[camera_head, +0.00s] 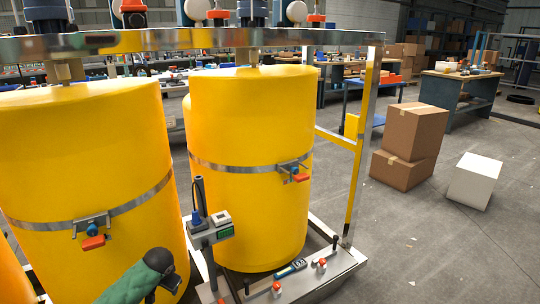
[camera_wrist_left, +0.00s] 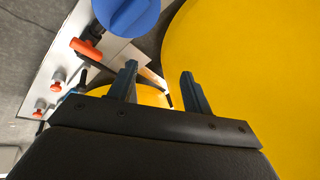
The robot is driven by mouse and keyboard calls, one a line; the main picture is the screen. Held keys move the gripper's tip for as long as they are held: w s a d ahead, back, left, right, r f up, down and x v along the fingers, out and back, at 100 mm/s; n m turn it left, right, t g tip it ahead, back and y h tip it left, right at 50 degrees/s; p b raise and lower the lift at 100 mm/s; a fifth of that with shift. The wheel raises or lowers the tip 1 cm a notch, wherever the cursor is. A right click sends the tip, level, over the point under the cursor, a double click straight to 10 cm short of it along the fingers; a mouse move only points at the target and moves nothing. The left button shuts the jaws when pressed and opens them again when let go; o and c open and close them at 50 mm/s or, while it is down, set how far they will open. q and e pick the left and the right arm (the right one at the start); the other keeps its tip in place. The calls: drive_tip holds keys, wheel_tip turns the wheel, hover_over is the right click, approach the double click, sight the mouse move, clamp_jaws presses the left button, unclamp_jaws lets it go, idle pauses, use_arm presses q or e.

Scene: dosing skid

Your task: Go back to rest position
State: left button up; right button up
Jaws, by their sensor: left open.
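My left arm, in a green sleeve, enters the head view at the bottom, and its dark wrist end (camera_head: 160,262) is in front of the lower part of the yellow tanks. Its fingertips cannot be made out there. In the left wrist view my left gripper (camera_wrist_left: 160,80) has its two blue-grey fingers apart, with nothing held between them. A yellow tank wall (camera_wrist_left: 260,70) fills the right of that view, close beside the right finger. A blue round part (camera_wrist_left: 127,12) and an orange-red handle (camera_wrist_left: 88,50) lie beyond the left finger. My right gripper is not in view.
Two large yellow tanks (camera_head: 250,130) stand on the skid under a metal frame (camera_head: 355,170). A post with a grey box (camera_head: 212,230) rises in front.

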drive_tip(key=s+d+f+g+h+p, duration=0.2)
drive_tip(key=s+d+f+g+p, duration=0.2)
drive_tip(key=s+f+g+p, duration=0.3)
use_arm(q)
drive_tip(key=s+d+r+t+h+p, duration=0.2)
drive_tip(key=s+d+r+p, duration=0.3)
drive_tip(key=s+d+r, duration=1.35)
drive_tip(key=s+d+r+n+g+h+p, duration=0.1)
drive_tip(key=s+p, duration=0.5)
drive_tip(key=s, duration=0.6)
drive_tip(key=s+d+r+g+p, duration=0.2)
drive_tip(key=s+p, duration=0.4)
drive_tip(key=s, duration=0.7)
drive_tip(key=shift+n+g+h, duration=0.3)
drive_tip(key=shift+n+h, duration=0.1)
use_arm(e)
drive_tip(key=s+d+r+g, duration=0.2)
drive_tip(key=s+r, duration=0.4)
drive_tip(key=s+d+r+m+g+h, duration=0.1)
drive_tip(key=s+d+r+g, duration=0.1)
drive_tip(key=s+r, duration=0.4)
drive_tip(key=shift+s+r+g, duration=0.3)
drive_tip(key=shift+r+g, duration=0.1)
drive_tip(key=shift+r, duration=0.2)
